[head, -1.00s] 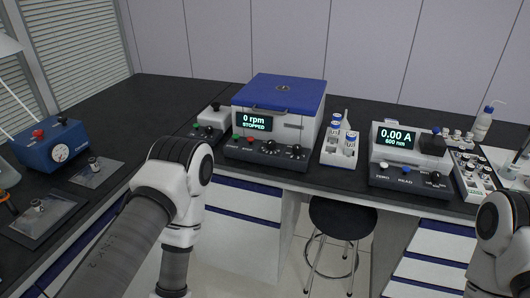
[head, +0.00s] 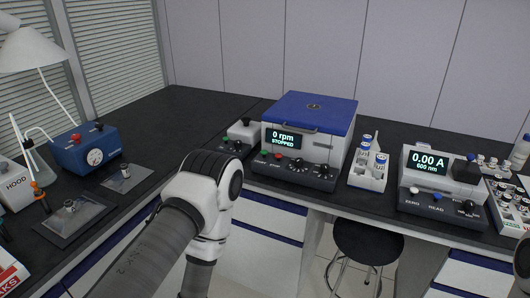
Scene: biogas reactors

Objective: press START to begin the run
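The centrifuge (head: 308,122) stands on the black bench near the middle of the head view. Its blue lid (head: 314,110) is down. Its display (head: 283,138) reads "0 rpm STOPPED". On its dark front panel sit a green button (head: 264,154), a red button (head: 278,156) and black knobs to the right. The labels under the buttons are too small to read surely. My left arm crosses the lower middle, left of and below the centrifuge, but its gripper is out of view. My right arm shows only a sliver at the right edge, and its gripper is out of view.
A small vortex mixer (head: 241,134) stands left of the centrifuge. A vial rack (head: 368,179) and a photometer (head: 441,180) reading "0.00 A" stand right. A blue gauge box (head: 84,150) sits on the left bench. A stool (head: 369,240) stands before the bench.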

